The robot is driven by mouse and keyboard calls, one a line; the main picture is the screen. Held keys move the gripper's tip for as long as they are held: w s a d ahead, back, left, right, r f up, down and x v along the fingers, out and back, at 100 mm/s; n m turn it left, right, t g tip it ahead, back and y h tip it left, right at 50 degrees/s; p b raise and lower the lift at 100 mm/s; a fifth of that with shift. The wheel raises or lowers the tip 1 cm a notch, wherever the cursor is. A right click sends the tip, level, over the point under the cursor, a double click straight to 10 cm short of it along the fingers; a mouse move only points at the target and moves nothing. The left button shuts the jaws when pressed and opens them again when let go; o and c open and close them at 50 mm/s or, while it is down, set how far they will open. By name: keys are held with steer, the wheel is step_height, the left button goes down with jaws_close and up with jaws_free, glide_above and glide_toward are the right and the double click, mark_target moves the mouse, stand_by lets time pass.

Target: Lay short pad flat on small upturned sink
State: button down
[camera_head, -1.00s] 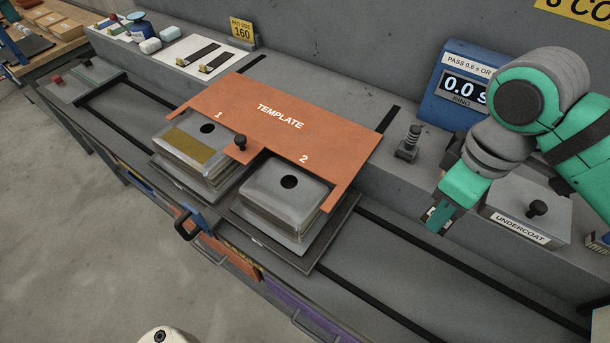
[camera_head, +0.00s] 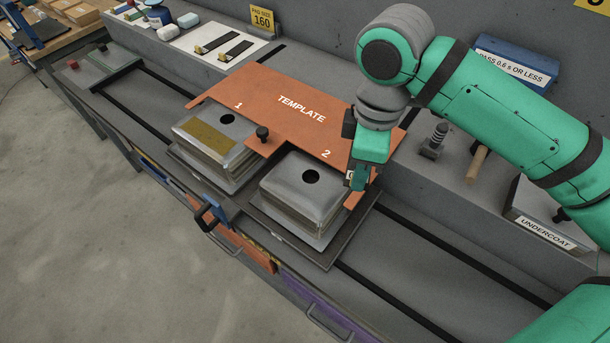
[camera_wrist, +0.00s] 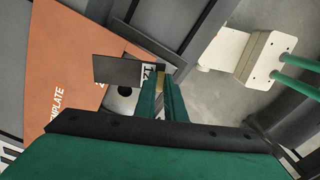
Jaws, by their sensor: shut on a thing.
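Two upturned metal sinks stand side by side, each with a round dark hole. Sink 1 (camera_head: 233,157) bears an olive-gold patch (camera_head: 209,134). The top of sink 2 (camera_head: 292,186) is bare. My gripper (camera_head: 358,181) is above the right side of sink 2. It is shut on a dark flat pad (camera_wrist: 118,70) with a light lettered end by the fingertips (camera_wrist: 161,82). In the wrist view the pad extends left from the fingers, over the template edge and beside the hole of sink 2 (camera_wrist: 124,91). The head view largely hides the pad.
An orange template (camera_head: 265,104) lies around the back of both sinks, with a black knob (camera_head: 262,133) between them. Two dark strips (camera_head: 239,48) lie on a white board (camera_head: 205,58). The undercoat box (camera_head: 545,222) and a wooden handle (camera_head: 477,164) are at right.

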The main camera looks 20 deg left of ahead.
steer(key=shift+w+a+f+n, duration=0.15)
steer(key=shift+a+f+n, duration=1.3)
steer(key=shift+f+n, duration=0.75)
steer(key=shift+w+a+f+n, duration=0.15)
steer(key=shift+a+f+n, duration=1.3)
steer(key=shift+f+n, duration=0.75)
steer(key=shift+w+a+f+n, duration=0.15)
steer(key=shift+a+f+n, duration=1.3)
steer(key=shift+f+n, duration=0.7)
steer(key=shift+f+n, duration=0.15)
steer(key=shift+n, duration=0.1)
steer(key=c, duration=1.2)
jaws_free()
step_height(320, 180, up, 7)
